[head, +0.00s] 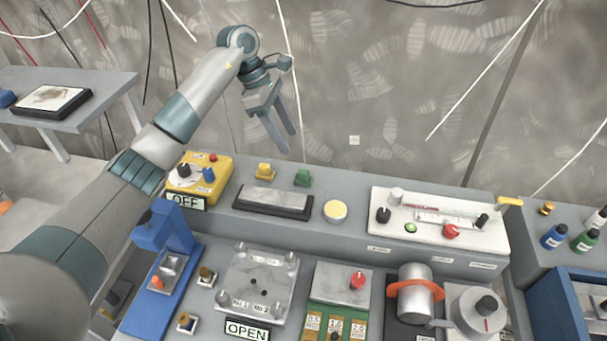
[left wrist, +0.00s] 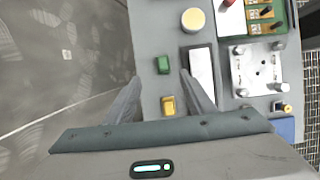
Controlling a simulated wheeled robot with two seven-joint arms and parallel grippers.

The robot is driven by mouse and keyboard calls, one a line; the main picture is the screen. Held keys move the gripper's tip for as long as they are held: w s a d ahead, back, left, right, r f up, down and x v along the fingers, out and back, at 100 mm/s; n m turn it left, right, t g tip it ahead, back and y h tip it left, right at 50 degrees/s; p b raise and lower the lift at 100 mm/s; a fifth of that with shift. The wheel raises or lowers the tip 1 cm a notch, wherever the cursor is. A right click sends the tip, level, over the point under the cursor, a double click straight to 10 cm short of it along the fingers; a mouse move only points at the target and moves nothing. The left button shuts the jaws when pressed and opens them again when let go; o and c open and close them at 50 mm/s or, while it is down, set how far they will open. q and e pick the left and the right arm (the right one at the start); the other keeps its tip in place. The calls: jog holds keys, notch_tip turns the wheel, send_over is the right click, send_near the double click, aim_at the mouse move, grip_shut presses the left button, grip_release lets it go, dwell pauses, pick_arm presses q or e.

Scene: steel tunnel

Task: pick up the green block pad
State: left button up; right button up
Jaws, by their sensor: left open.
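The green block pad (head: 303,178) is a small green block on the grey upper shelf of the bench, right of a similar yellow block (head: 264,171). The green block also shows in the left wrist view (left wrist: 163,65), just beyond the fingertips. The yellow block shows there too (left wrist: 168,105), between the fingers. My left gripper (head: 279,147) is open and empty, with its fingers pointing down above the shelf's back edge, up and slightly left of the green block in the head view. The left wrist view shows both fingers (left wrist: 160,82) spread apart. My right gripper is not in view.
A dark-framed pale slab (head: 272,201) lies in front of the blocks, with a round yellow disc (head: 335,211) to its right. A yellow switch box (head: 200,180) stands left. A white panel with knobs (head: 440,224) is further right. The wall rises behind the bench.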

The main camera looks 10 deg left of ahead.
pick_arm(q)
jog(key=p, duration=0.3)
send_over(304, 170)
jog(key=a, duration=0.2)
notch_tip(304, 170, down, 6)
jog(key=shift+f, duration=0.1)
jog(key=shift+d+f, duration=0.1)
jog(key=shift+f, duration=0.45)
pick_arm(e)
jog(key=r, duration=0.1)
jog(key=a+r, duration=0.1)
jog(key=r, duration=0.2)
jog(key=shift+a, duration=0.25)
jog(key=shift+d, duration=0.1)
